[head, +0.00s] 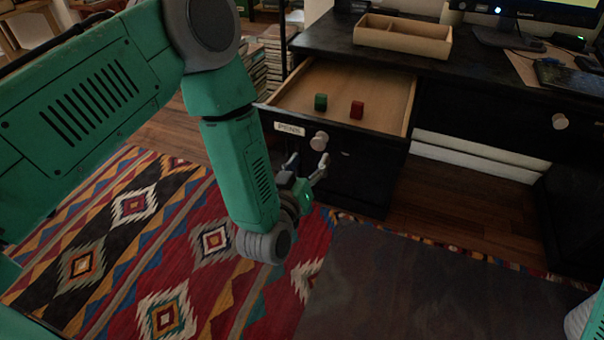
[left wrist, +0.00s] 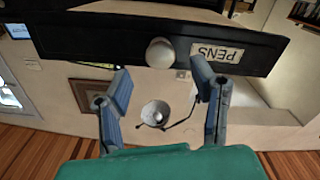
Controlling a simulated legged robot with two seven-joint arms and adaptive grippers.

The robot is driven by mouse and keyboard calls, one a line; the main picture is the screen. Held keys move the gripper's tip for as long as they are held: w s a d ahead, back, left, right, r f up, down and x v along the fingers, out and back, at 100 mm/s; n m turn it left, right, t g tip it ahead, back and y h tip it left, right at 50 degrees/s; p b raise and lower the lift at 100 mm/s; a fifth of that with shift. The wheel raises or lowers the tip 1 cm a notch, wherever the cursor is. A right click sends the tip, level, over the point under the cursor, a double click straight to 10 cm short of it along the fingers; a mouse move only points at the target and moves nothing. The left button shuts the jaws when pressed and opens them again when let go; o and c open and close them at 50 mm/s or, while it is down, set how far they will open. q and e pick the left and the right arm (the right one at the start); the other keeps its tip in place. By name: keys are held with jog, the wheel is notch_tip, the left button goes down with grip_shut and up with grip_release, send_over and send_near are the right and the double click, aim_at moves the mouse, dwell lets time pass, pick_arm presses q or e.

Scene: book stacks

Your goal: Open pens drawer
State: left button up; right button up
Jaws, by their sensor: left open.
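The pens drawer (head: 289,128) is pulled out of the black desk, and its wooden inside shows. A green block and a red block lie in it. Its front carries a pale round knob (head: 319,141) and a label. In the left wrist view the picture is upside down; the label (left wrist: 215,53) reads PENS and the knob (left wrist: 159,53) shows beside it. My left gripper (head: 308,163) is open and empty, just below and in front of the knob. In the left wrist view its fingers (left wrist: 160,82) stand on either side of the knob's line, apart from it. My right gripper is out of view.
A wooden tray (head: 405,38), a monitor (head: 530,12) and a keyboard (head: 570,78) stand on the desk. A second knob (head: 560,121) is on the desk front at right. Book stacks (head: 277,52) stand behind. A patterned rug (head: 150,235) covers the floor at left.

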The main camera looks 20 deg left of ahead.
pick_arm(q)
jog(key=shift+s, duration=2.6)
jog(key=shift+a+f, duration=0.1)
jog(key=shift+f, duration=0.05)
jog(key=s+a+f+m+g+p, duration=0.1)
jog(key=s+a+f+g+p, duration=0.1)
jog(key=s+g, duration=0.3)
jog(key=s+a+f+m+g+p, duration=0.1)
jog(key=s+a+f+g, duration=0.3)
jog(key=s, duration=0.9)
jog(key=s+a+f+m+g+p, duration=0.1)
jog(key=s+a+f+g+p, duration=0.2)
jog(key=s+g, duration=0.5)
jog(key=shift+s+a+f+m+y+p, duration=0.3)
jog(key=shift+s+a+f+m+p, duration=0.15)
jog(key=shift+s+a, duration=0.55)
jog(key=shift+w, duration=0.2)
